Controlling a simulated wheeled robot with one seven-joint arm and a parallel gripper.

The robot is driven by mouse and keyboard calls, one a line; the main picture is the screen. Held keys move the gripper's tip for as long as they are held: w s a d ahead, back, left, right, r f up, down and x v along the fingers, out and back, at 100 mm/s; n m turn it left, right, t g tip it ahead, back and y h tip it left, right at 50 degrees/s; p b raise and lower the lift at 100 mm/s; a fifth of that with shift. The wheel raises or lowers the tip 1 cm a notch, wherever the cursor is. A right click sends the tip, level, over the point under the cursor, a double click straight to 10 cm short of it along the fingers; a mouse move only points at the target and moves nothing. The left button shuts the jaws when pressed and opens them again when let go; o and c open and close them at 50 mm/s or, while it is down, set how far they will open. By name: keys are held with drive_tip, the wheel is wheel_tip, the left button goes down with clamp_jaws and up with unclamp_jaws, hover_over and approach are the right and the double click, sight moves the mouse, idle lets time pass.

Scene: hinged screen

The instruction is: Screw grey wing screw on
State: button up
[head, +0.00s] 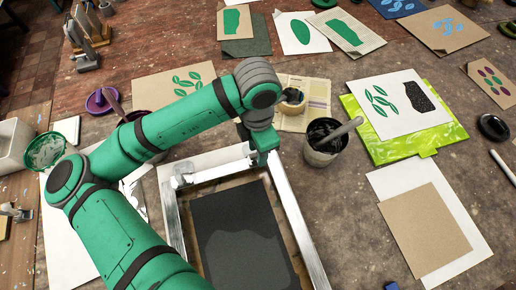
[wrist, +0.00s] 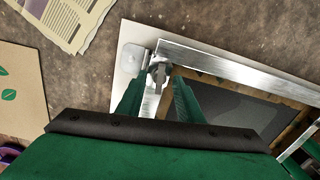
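The hinged screen's silver frame (head: 290,215) lies on the table with a dark mesh panel inside; the frame also shows in the wrist view (wrist: 235,65). A grey wing screw (wrist: 158,74) sits at the frame's corner, beside a pale metal hinge plate (wrist: 132,56). My gripper (wrist: 159,88) has its two green fingers apart, one on each side of the screw, with a gap visible. In the head view my gripper (head: 262,152) is over the frame's far right corner and hides the screw. Whether the screw is seated cannot be told.
A dark pot with a spatula (head: 325,142) stands close right of my gripper. A second metal fitting (head: 183,178) is at the frame's far left corner. Prints on paper lie around.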

drive_tip(key=shift+r, duration=1.75)
